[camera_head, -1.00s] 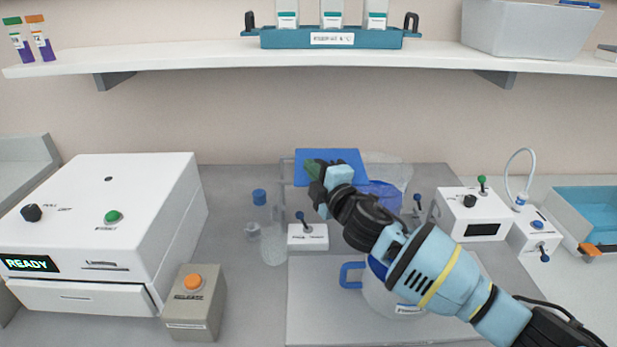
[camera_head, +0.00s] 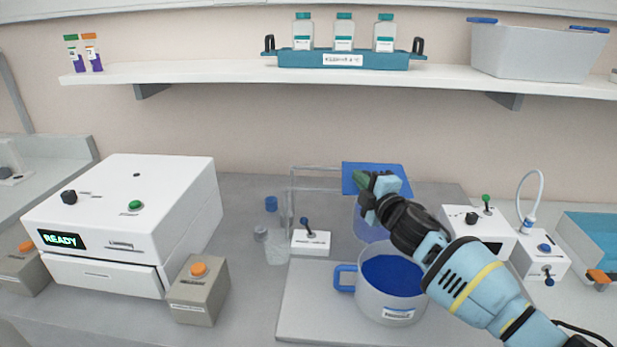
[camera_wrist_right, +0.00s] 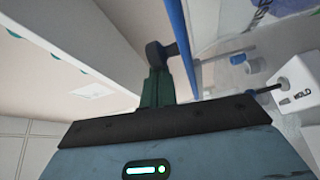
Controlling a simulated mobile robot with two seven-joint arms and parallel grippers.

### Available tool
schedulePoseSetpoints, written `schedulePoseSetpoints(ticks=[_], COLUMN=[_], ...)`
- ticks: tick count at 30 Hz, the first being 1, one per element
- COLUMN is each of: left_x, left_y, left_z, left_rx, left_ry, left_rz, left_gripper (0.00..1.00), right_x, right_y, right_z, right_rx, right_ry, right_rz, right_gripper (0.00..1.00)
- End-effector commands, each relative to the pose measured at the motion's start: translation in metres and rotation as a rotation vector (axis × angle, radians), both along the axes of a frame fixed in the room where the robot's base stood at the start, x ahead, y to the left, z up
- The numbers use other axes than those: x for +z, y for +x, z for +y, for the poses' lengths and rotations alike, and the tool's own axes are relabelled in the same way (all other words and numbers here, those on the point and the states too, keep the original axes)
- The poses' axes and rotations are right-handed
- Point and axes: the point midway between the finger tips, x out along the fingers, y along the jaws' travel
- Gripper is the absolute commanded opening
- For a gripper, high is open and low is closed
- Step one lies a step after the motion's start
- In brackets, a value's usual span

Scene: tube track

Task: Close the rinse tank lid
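In the right wrist view the fingers (camera_wrist_right: 157,88) look shut together, beside the lid seen edge-on (camera_wrist_right: 180,45). A dark knob-like piece (camera_wrist_right: 165,52) is at the fingertips, close to the lid. I cannot tell whether it belongs to the lid. My arm hides the tank's right side. My left gripper is not in view.
A pot (camera_head: 392,308) with blue inside stands in front. A white machine (camera_head: 125,215) is at left. A shelf (camera_head: 230,73) runs above.

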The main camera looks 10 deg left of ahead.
Motion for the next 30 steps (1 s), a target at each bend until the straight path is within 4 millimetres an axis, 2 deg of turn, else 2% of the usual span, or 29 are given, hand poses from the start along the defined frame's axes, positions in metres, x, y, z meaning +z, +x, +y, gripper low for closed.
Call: schedulePoseSetpoints(ticks=[3, 10, 30], left_x=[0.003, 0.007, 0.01], left_y=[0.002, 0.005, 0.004], left_z=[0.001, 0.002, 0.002], left_rx=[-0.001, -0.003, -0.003], left_ry=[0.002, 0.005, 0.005], left_rz=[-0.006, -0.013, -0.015], left_gripper=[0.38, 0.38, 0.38], right_x=[0.003, 0.001, 0.0], right_y=[0.0, 0.0, 0.0], right_z=[-0.011, -0.023, -0.027], right_rx=[-0.003, -0.002, -0.007], right_ry=[-0.001, 0.0, -0.001], right_rz=[-0.001, 0.0, 0.002], right_gripper=[0.0, 0.0, 0.0])
